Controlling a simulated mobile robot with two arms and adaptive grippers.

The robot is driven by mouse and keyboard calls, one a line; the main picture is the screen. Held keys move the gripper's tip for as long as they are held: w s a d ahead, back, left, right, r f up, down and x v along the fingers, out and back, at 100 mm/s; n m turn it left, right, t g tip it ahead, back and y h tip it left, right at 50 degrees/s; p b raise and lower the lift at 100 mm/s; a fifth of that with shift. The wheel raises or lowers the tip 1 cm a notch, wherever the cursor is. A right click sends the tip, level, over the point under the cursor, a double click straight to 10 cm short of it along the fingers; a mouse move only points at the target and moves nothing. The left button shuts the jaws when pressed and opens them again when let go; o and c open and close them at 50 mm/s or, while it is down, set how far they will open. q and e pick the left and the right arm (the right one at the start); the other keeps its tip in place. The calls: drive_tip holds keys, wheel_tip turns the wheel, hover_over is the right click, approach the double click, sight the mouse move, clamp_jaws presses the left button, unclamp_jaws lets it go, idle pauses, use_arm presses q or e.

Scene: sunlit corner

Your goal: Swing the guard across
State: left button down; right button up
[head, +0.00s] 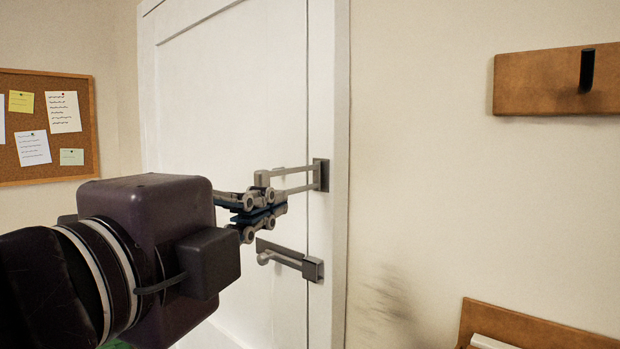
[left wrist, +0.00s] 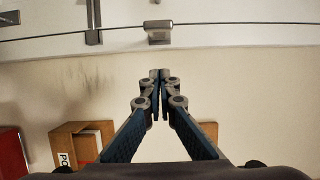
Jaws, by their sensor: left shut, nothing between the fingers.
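The guard (head: 298,190) is a grey metal loop of two thin bars. It reaches left from a dark plate on the white door frame, past the gap to the door side. A small grey knob piece (head: 262,178) shows at its left end. I cannot tell whether the loop lies flat or stands out. In the left wrist view the guard's plate (left wrist: 158,36) is at top centre. My left gripper (head: 282,209) is shut and empty, its tips just below the loop in the head view; contact is unclear. My right gripper is not in view.
A grey slide bolt (head: 290,260) sits below the guard on the white door (head: 225,80). A wooden hook board (head: 535,82) is on the right wall, a wooden shelf (head: 560,335) lower right, and a cork board (head: 85,110) at left.

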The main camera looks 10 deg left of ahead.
use_arm(q)
drive_tip(key=w+a+p, duration=0.2)
drive_tip(key=w+p, duration=0.1)
drive_tip(key=w, duration=0.4)
drive_tip(key=shift+a, duration=0.2)
drive_tip(key=shift+w+d, duration=0.1)
drive_tip(key=shift+a, duration=0.2)
